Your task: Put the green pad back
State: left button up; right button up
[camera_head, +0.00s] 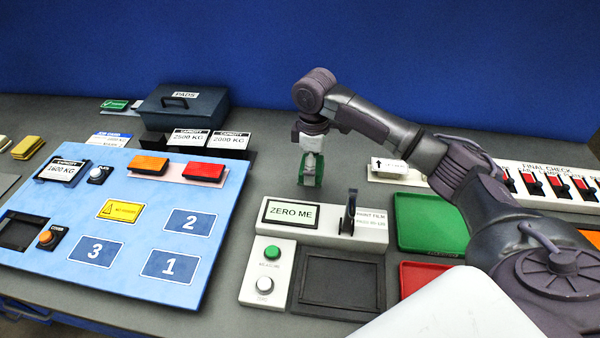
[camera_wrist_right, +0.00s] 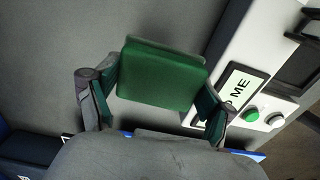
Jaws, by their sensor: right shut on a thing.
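My right gripper (camera_head: 311,168) is shut on the green pad (camera_head: 308,181). In the right wrist view the green pad (camera_wrist_right: 160,76) lies between the two fingers. An orange pad (camera_head: 149,164) and a red pad (camera_head: 203,172) sit on a pale strip (camera_head: 168,177) along the back of the blue board. A dark box labelled PADS (camera_head: 184,106) stands at the back. My left gripper is not in view.
The blue board (camera_head: 225,219) carries numbered squares. The ZERO ME unit (camera_head: 330,236) has a dark plate (camera_head: 340,282) and an upright black part (camera_head: 349,212). A green tray (camera_head: 431,222) and a red tray (camera_head: 418,278) lie right. Bare table surrounds my gripper.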

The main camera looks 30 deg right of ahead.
jog(key=w+f, duration=0.2)
jog(key=w, duration=0.1)
jog(key=w+a+f, duration=0.1)
jog(key=w, duration=0.1)
jog(key=shift+w+a+f, duration=0.1)
notch_tip(320, 180, down, 3)
jog(key=shift+f+p, duration=0.1)
jog(key=shift+p, duration=0.65)
jog(key=shift+f, duration=0.45)
jog(key=o, duration=0.9)
jog(key=shift+f, duration=0.1)
notch_tip(320, 180, up, 12)
jog(key=shift+r+b, duration=0.15)
jog(key=shift+b, duration=0.7)
